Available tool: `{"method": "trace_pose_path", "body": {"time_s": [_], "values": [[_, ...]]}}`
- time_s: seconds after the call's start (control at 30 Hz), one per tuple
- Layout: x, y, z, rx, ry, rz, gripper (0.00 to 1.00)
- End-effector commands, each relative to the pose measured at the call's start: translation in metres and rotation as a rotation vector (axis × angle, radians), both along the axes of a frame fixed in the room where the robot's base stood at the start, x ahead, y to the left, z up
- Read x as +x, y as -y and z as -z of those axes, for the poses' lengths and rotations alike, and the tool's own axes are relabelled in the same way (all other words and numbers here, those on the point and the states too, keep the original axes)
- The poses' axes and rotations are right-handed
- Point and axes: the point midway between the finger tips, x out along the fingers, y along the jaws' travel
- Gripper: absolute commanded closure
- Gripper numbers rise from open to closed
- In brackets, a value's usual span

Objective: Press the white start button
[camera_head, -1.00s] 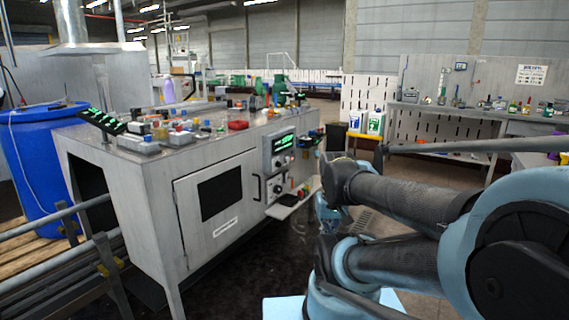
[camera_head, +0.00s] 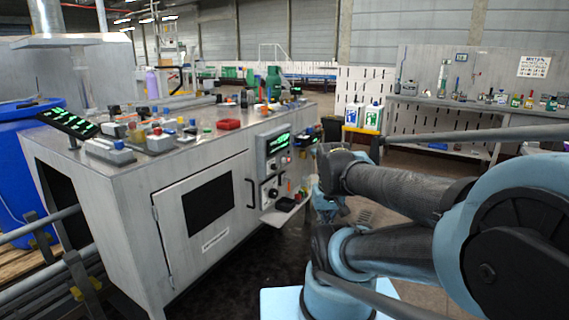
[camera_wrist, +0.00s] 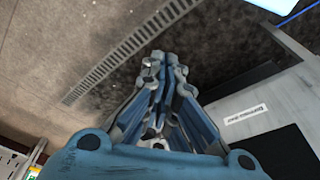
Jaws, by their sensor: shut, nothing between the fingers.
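The grey metal machine cabinet (camera_head: 140,195) carries a control panel (camera_head: 272,152) with a green-lit display and small knobs on its right end. I cannot make out for certain which small part there is the white start button. My gripper (camera_wrist: 163,62) is shut and empty in the wrist view, with its fingers together above the dark floor. In the head view it hangs beside my arm, just right of the control panel and apart from it, partly hidden by my arm. The wrist view shows the cabinet's labelled front (camera_wrist: 262,108) to the right of the fingers.
A blue barrel (camera_head: 32,170) stands at the left behind metal rails. A floor grate (camera_wrist: 130,48) lies below my gripper. A workbench (camera_head: 470,106) stands at the back right.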

Motion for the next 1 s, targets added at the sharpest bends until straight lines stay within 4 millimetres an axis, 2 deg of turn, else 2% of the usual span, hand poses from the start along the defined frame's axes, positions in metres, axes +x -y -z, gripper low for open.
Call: {"method": "trace_pose_path", "body": {"time_s": [0.17, 0.27, 0.37, 0.7, 1.0], "values": [[-0.006, -0.001, -0.006, 0.003, 0.014, -0.003, 1.0], [0.003, -0.003, -0.011, 0.013, 0.025, -0.015, 1.0], [0.022, -0.007, -0.018, 0.03, 0.043, -0.038, 1.0], [0.111, -0.022, -0.047, 0.104, 0.149, -0.137, 1.0], [0.197, -0.025, -0.06, 0.152, 0.257, -0.211, 1.0]]}}
